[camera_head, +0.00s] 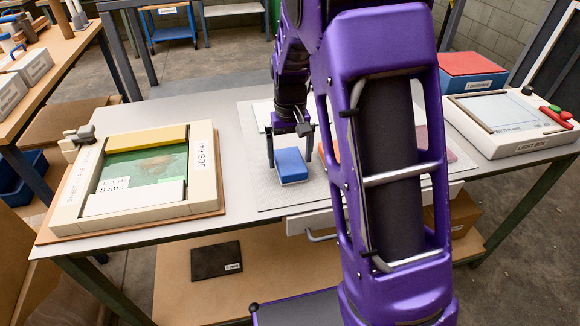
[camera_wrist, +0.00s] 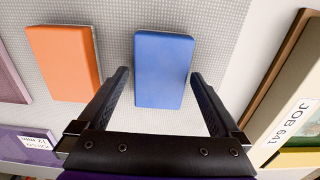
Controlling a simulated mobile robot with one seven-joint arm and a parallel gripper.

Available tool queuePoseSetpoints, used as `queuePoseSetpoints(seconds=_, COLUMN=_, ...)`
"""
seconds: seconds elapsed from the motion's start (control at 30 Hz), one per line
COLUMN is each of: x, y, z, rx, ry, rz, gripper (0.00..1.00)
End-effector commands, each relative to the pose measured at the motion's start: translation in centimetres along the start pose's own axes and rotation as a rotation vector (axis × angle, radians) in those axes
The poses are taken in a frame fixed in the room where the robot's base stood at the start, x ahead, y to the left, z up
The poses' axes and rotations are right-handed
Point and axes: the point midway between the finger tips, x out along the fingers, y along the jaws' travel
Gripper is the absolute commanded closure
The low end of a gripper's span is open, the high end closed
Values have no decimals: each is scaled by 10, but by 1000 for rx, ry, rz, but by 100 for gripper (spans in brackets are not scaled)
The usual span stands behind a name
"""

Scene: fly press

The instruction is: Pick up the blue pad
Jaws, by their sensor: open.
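The blue pad (camera_head: 291,165) lies on a light grey mat (camera_head: 255,191) on the table, under my gripper (camera_head: 289,155). In the wrist view the blue pad (camera_wrist: 164,70) sits between and a little beyond the two fingers of my gripper (camera_wrist: 158,82). The fingers are open and stand to either side of it, with gaps to the pad. Nothing is held.
An orange pad (camera_wrist: 63,63) lies beside the blue one, partly hidden by my arm in the head view. A framed job box (camera_head: 203,176) stands on the left. A light box (camera_head: 514,122) and a red-topped box (camera_head: 472,73) are on the right.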

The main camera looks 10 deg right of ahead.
Motion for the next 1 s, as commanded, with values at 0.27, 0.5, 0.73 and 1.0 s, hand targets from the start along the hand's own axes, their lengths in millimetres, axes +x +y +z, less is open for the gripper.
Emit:
queuePoseSetpoints(seconds=0.27, x=16, y=0, z=0, rx=-2, ry=0, rz=0, gripper=0)
queuePoseSetpoints(seconds=0.5, x=16, y=0, z=0, rx=-1, ry=0, rz=0, gripper=31)
queuePoseSetpoints(seconds=0.73, x=16, y=0, z=0, rx=-1, ry=0, rz=0, gripper=72)
queuePoseSetpoints(seconds=1.0, x=14, y=0, z=0, rx=-1, ry=1, rz=0, gripper=78)
